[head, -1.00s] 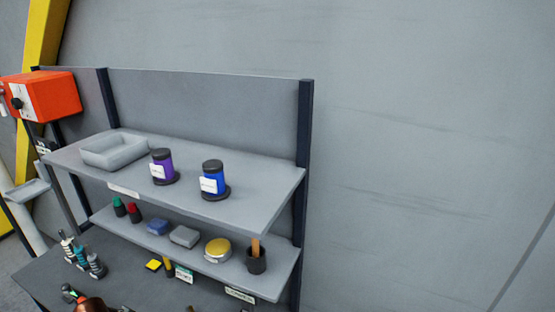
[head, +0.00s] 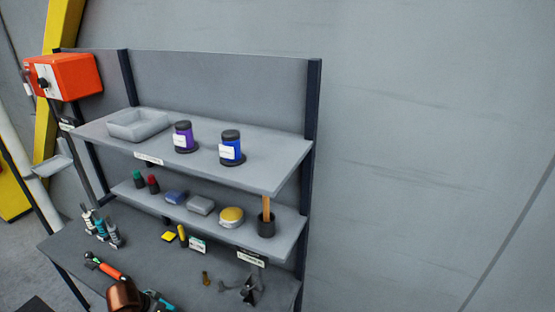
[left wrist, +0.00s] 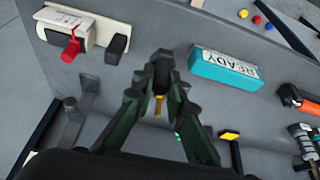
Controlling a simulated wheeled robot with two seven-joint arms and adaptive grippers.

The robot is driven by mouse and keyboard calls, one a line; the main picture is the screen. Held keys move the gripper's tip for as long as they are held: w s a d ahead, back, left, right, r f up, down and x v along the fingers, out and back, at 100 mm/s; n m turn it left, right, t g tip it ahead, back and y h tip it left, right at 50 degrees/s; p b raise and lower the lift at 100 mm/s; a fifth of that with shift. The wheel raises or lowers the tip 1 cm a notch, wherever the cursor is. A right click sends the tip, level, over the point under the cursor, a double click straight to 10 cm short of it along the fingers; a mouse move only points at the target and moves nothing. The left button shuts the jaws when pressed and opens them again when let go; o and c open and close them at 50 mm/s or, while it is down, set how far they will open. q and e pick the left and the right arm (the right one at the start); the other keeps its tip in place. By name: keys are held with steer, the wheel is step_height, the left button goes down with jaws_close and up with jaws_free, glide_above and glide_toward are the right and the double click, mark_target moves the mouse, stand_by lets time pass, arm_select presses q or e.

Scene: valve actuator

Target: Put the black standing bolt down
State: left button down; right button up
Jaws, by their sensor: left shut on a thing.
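My left gripper (left wrist: 161,62) is in the left wrist view, with its dark green fingers closed together over the grey tabletop. It is shut on the black bolt (left wrist: 161,74), a small dark shape between the fingertips that is mostly hidden by them. I cannot tell whether the bolt touches the table. A small brass piece (left wrist: 158,105) shows between the fingers; a brass piece also stands on the table in the head view (head: 206,278). I cannot make out my left gripper clearly in the head view. My right gripper is in neither view.
A teal READY box (left wrist: 225,68) lies right of the gripper in the wrist view. A white panel with a red switch (left wrist: 71,47) is left, above a grey bracket (left wrist: 75,120). In the head view, two shelves (head: 270,180) stand behind the table, holding jars and small blocks.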

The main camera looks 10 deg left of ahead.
arm_select(q)
steer(key=w+d+r+n, duration=0.1)
steer(key=d+r, duration=0.4)
steer(key=d, duration=0.3)
steer(key=w+d+r+n+y, duration=0.1)
steer(key=d+r, duration=0.3)
steer(key=d, duration=0.4)
steer(key=w+d+r+n, duration=0.1)
steer(key=d+r, duration=0.4)
steer(key=d, duration=0.3)
step_height(320, 180, down, 12)
steer(key=b, duration=1.1)
steer(key=shift+w+a+f+b, duration=0.15)
steer(key=shift+w+f+b, duration=0.05)
steer(key=shift+w+b, duration=0.1)
steer(key=shift+s, duration=0.1)
